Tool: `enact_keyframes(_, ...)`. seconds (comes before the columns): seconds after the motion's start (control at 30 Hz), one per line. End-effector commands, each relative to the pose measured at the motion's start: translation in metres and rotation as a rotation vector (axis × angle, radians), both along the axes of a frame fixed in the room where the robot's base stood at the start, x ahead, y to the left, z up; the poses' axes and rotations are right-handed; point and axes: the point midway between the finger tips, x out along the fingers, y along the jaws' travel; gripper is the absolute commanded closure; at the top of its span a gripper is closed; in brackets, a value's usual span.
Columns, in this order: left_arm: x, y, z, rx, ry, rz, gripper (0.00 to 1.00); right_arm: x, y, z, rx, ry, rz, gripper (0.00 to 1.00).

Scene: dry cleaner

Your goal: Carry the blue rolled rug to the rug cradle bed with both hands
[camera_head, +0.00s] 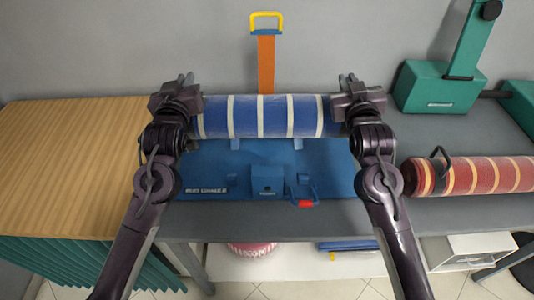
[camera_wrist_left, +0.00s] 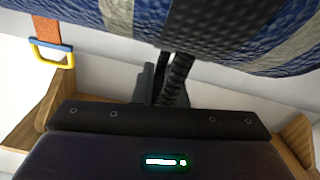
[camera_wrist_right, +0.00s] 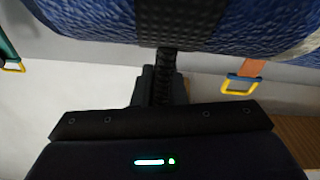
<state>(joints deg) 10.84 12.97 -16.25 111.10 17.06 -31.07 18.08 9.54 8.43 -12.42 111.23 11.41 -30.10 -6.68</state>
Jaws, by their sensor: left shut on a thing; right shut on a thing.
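The blue rolled rug (camera_head: 273,116), with pale stripes, lies level across the middle of the head view. My left gripper (camera_head: 178,92) is shut at its left end and my right gripper (camera_head: 357,94) at its right end. In the left wrist view the rug (camera_wrist_left: 270,30) fills the top, with a black strap handle held in the jaws. The right wrist view shows the rug (camera_wrist_right: 90,20) and a similar black handle. The blue rug cradle bed (camera_head: 330,165) is below and in front of the rug. Whether the rug touches its supports, I cannot tell.
A red striped roll (camera_head: 480,175) lies on the grey counter at right. A green device (camera_head: 440,87) stands behind it. An orange strap with a yellow buckle (camera_head: 266,60) hangs behind the rug. A wooden top (camera_head: 65,150) is at left. A red-tipped lever (camera_head: 305,202) is on the bed's front.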

Motion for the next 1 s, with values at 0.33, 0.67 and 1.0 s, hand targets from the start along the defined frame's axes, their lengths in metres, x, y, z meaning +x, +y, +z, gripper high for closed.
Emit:
enact_keyframes(0.33,0.0,0.002,0.005,-0.005,-0.008,0.005,1.0,0.0,0.001,0.003,-0.003,-0.003,0.002,1.0)
enact_keyframes(0.67,0.0,0.002,-0.001,-0.005,-0.008,0.005,1.0,0.0,0.001,-0.003,-0.003,-0.003,0.002,1.0)
enact_keyframes(1.0,0.0,0.002,-0.019,-0.005,-0.008,0.005,1.0,0.0,0.001,-0.021,-0.003,-0.003,0.002,1.0)
